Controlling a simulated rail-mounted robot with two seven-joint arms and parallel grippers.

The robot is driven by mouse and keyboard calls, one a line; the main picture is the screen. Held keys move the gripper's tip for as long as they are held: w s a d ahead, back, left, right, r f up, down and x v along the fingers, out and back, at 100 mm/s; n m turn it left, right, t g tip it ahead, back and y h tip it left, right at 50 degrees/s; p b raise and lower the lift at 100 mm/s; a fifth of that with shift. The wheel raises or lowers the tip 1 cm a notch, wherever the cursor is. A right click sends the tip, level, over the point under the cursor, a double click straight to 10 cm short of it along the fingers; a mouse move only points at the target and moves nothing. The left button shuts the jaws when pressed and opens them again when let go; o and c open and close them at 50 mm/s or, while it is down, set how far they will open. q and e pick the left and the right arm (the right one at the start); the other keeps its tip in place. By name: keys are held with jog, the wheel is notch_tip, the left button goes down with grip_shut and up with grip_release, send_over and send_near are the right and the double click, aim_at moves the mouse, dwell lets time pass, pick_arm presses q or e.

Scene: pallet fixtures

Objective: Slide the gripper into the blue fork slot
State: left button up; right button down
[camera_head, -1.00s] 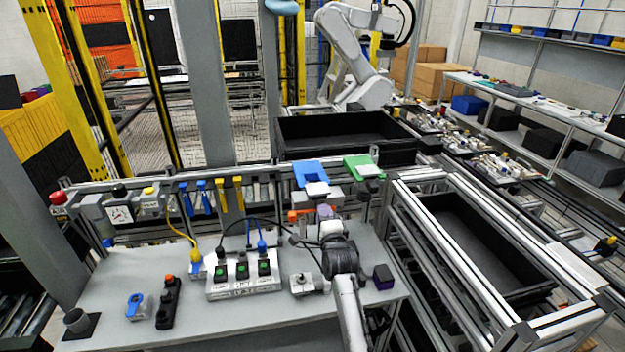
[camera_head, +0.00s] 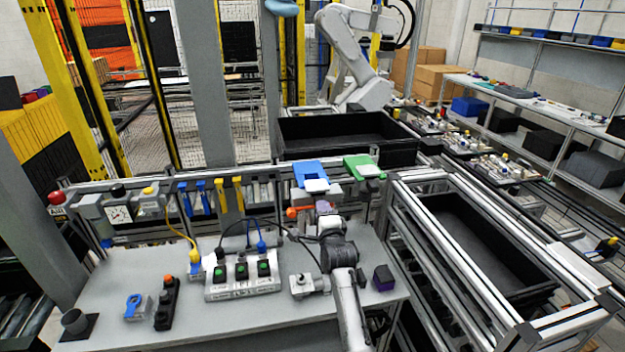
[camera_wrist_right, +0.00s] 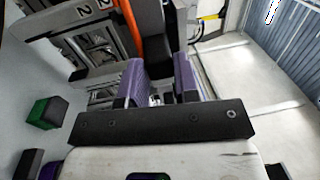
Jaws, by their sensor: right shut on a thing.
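The blue fork slot (camera_head: 311,174) stands at the back edge of the bench, with a white plate (camera_head: 316,185) at its front. My right gripper (camera_head: 324,208) is just in front of and below it, apart from it as far as I can see. In the wrist view its purple fingers (camera_wrist_right: 160,82) are closed around a dark piece (camera_wrist_right: 150,28) with an orange strip beside it, apparently the gripper tool; the fingers hide most of it. An orange part (camera_head: 297,212) shows left of my gripper in the head view. My left gripper is not in view.
A green fork slot (camera_head: 360,164) stands right of the blue one. Black bins (camera_head: 345,130) lie behind and to the right.

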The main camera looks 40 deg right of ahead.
jog(key=shift+w+r, duration=0.1)
jog(key=shift+w+d, duration=0.1)
jog(key=shift+w+d+b, duration=0.15)
jog(key=shift+w+b, duration=0.15)
jog(key=shift+b, duration=0.15)
jog(key=shift+w+d, duration=0.1)
jog(key=shift+w, duration=0.1)
jog(key=shift+w+d+b, duration=0.1)
jog(key=shift+w+b, duration=0.15)
jog(key=shift+b, duration=0.05)
jog(key=shift+w+d, duration=0.15)
jog(key=shift+w, duration=0.25)
